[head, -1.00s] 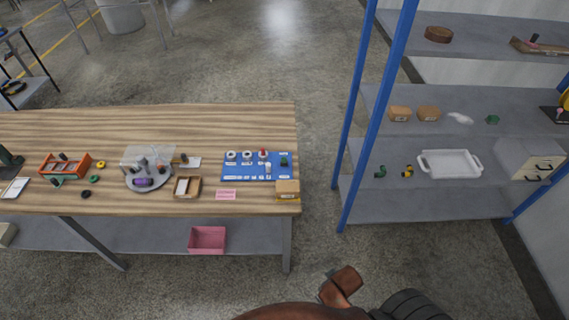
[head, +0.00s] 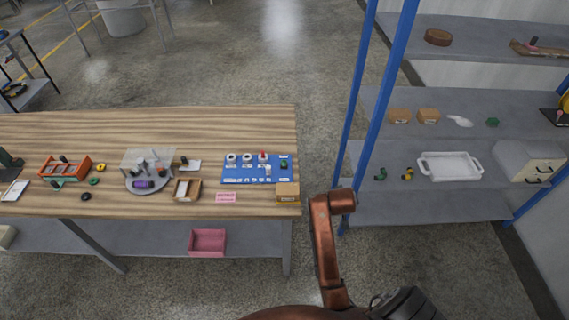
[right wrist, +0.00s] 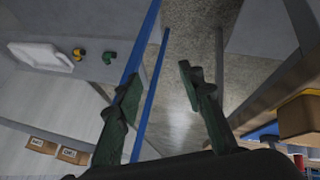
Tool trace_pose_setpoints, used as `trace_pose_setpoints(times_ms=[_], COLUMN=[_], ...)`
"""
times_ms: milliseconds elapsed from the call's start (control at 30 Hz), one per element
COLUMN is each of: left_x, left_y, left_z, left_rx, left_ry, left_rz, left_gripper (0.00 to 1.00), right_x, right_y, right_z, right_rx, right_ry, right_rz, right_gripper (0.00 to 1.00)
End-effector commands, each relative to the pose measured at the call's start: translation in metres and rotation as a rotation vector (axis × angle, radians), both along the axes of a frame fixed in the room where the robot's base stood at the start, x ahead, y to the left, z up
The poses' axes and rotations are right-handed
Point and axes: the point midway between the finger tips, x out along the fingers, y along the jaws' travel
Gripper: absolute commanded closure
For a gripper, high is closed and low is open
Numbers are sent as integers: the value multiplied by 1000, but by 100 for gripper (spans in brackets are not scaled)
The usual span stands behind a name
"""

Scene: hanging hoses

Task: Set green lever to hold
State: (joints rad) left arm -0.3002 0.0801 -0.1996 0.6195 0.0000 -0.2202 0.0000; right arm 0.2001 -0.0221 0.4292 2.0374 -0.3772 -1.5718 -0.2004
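A blue panel (head: 232,174) lies on the wooden table near its right end. It carries white round fittings, a red-topped one and a small green part (head: 284,164) at its right side, perhaps the green lever. Its setting and labels are too small to read. In the right wrist view my right gripper (right wrist: 160,78) is open and empty, its two dark green fingers apart. Part of the blue panel (right wrist: 266,131) shows at the lower right there, away from the fingers. My left gripper is not in view.
A cardboard box (head: 287,191) sits at the panel's near right corner. A blue-post shelf (head: 377,110) with a white tray (head: 450,166) stands right of the table. A pink bin (head: 207,241) is on the table's lower shelf. Floor is clear between table and shelf.

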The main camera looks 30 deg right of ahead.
Motion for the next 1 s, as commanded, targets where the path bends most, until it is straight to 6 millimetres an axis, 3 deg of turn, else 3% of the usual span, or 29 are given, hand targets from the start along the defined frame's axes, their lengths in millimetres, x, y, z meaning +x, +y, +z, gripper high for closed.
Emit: trace_pose_setpoints(times_ms=[33,167,267,367,600,800,1000], left_x=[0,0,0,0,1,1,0], left_y=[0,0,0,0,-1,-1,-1], left_z=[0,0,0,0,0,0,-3], left_rx=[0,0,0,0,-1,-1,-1], left_ry=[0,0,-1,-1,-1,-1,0], left_rz=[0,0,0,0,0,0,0], left_gripper=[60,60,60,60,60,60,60], right_x=[20,57,87,118,185,214,223], right_y=[-5,-12,-6,10,74,114,121], right_z=[11,31,44,57,91,111,105], right_rx=[12,45,87,140,261,307,316], right_ry=[-16,-26,-25,-16,21,41,51], right_rz=[-26,-78,-96,-93,-6,65,82], right_gripper=[64,64,64,64,64,64,64])
